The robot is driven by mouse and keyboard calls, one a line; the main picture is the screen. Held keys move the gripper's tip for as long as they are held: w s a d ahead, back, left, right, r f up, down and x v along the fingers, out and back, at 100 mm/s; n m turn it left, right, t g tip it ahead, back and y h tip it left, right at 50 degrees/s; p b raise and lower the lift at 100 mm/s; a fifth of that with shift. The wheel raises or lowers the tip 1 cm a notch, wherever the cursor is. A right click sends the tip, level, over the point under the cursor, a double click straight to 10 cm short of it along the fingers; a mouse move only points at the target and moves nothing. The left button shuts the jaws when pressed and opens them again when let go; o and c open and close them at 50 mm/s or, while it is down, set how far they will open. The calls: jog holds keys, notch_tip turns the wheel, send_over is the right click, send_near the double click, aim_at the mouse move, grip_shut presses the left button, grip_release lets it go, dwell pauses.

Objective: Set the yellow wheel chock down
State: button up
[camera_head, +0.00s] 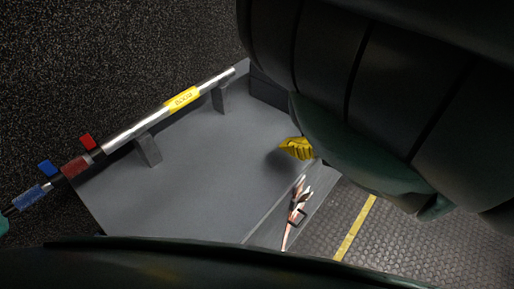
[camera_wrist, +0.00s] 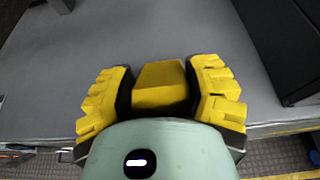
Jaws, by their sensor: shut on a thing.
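The yellow wheel chock (camera_wrist: 160,84) is a wedge-like block between the two yellow ribbed fingers of my gripper (camera_wrist: 160,92) in the wrist view. My gripper is shut on it, with a finger on each side. The grey surface (camera_wrist: 60,60) lies beneath and beyond them. In the head view a yellow finger of my gripper (camera_head: 297,149) shows over the right part of the same grey surface (camera_head: 200,185). My arm hides the rest of the gripper, and the chock cannot be made out there. I cannot tell whether the chock touches the surface.
A shiny rail (camera_head: 150,119) with a yellow label runs along the surface's far left side on two brackets. Red and blue parts (camera_head: 75,165) sit at its end. A copper-coloured clamp-like thing (camera_head: 298,205) lies near the right edge. The surface's middle is clear.

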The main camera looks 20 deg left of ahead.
jog(key=a, duration=0.3)
jog(key=a+p, duration=0.1)
jog(key=a, duration=0.6)
jog(key=shift+s+f+p, duration=0.2)
jog(key=shift+f+p, duration=0.1)
jog(key=shift+f, duration=0.1)
jog(key=shift+f+b, duration=0.95)
jog(key=shift+f, duration=0.9)
jog(key=shift+f, duration=0.1)
jog(key=o, duration=1.3)
